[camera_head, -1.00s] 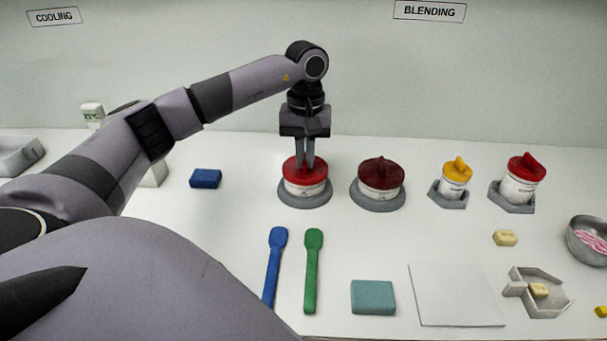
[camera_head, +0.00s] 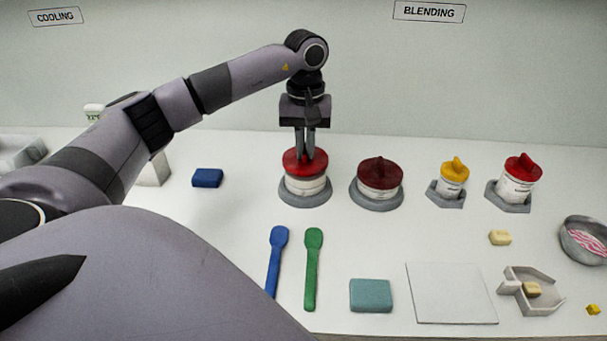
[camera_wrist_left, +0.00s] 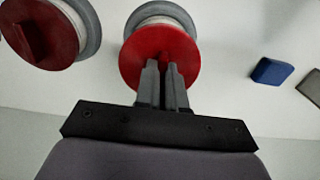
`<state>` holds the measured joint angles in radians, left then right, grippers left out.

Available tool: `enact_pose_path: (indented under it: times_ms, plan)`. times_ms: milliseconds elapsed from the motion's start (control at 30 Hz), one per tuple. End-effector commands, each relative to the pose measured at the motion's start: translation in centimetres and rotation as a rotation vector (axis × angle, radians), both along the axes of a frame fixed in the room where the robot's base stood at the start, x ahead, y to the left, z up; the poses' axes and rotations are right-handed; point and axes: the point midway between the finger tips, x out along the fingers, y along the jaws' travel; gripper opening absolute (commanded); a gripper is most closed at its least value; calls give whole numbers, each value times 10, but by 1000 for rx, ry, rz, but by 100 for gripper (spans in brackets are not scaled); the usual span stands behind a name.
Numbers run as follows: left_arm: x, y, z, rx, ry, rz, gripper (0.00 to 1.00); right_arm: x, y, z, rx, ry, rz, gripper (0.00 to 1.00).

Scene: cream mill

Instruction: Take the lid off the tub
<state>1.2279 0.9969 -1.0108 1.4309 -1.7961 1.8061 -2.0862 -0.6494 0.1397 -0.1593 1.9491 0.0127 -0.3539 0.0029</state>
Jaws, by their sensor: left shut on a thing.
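A white tub (camera_head: 306,187) with a bright red lid (camera_head: 305,161) stands on a round grey base in the middle of the counter. My left gripper (camera_head: 305,157) points straight down and is shut on the raised grip of this lid. The lid sits slightly higher than before, with more of the white tub showing under it; I cannot see a clear gap. In the left wrist view the fingers (camera_wrist_left: 164,66) close on the red lid (camera_wrist_left: 140,66), and the tub (camera_wrist_left: 160,12) shows behind it. My right gripper is not in view.
A dark-red-lidded tub (camera_head: 378,180) stands close on the right. Yellow-lidded (camera_head: 453,181) and red-lidded (camera_head: 516,185) jars stand farther right. A blue spatula (camera_head: 275,260), green spatula (camera_head: 313,268) and white board (camera_head: 450,294) lie in front.

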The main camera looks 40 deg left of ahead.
Motion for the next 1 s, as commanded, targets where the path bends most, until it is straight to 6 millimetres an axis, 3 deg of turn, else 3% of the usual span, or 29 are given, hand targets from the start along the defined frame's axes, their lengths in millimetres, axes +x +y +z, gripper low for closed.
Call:
enact_pose_path:
  times_ms: [167,600,1000]
  plan:
    - [0,0,2,0,0,0,0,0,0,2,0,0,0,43]
    - [0,0,29,0,-1,0,0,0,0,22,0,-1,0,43]
    - [0,-1,30,-1,-1,-4,0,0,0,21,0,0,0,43]
